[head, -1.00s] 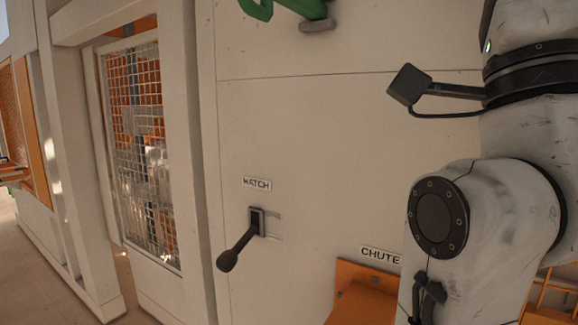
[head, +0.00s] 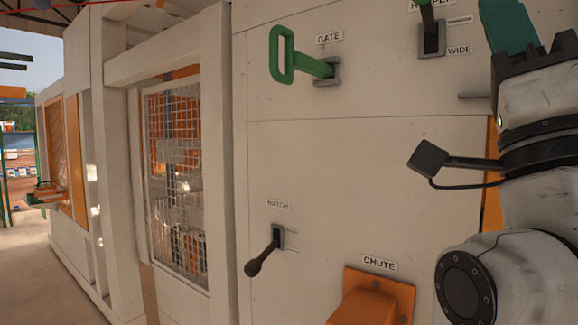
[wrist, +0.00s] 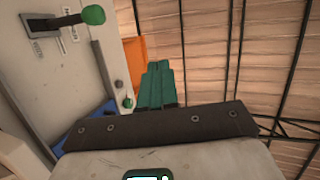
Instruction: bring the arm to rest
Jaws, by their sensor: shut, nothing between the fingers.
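My arm stands at the right edge of the head view, its upper part pointing up. My gripper (head: 508,28) shows at the top right with its green fingers together and empty. In the wrist view the green fingers (wrist: 158,85) lie side by side, pointing up toward the roof. Nothing is held. In the head view the fingers are apart from the green gate handle (head: 283,56) to their left. Whether they clear the panel behind them is hard to tell.
The pale machine panel (head: 340,160) fills the middle. It carries a dark hatch lever (head: 262,258), a hopper lever (head: 432,38) and an orange chute (head: 365,305). A mesh window (head: 178,180) is at the left. Open floor (head: 30,270) lies far left.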

